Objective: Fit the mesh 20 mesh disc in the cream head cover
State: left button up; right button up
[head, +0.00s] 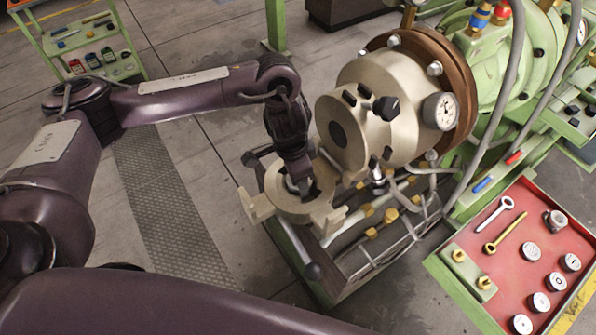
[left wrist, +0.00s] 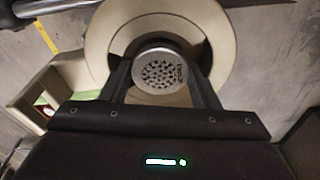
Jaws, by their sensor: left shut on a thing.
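The mesh disc (left wrist: 160,72), a small round metal plate full of holes, is between my left fingers in the left wrist view. Small print on it is too small to read. The cream head cover (head: 274,190) is the open ring with lugs beside the extruder's front, and its pale ring (left wrist: 98,42) surrounds the disc in the left wrist view. My left gripper (head: 304,188) points down into the ring's opening, shut on the disc. Whether the disc touches its seat cannot be told. In the head view the disc is hidden. My right gripper is not in view.
The cream extruder barrel (head: 375,85) with a gauge (head: 439,111) stands close behind the cover. A red tray (head: 530,192) with spanners and several labelled round pieces lies at the right. A green shelf cart (head: 85,42) is far left. Open floor lies left of the cover.

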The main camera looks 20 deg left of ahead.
pick_arm(q)
jog(key=shift+f, duration=0.45)
dwell(0.6)
jog(key=shift+s+p, duration=0.15)
jog(key=shift+p, duration=0.15)
jog(key=shift+f, duration=0.15)
jog(key=o, duration=0.9)
jog(key=shift+c, duration=0.2)
jog(key=o, duration=0.3)
jog(key=shift+s, duration=0.2)
jog(key=shift+w+a+f, duration=0.1)
jog(key=shift+w, duration=0.3)
jog(key=shift+s, duration=0.15)
jog(key=shift+r, duration=0.2)
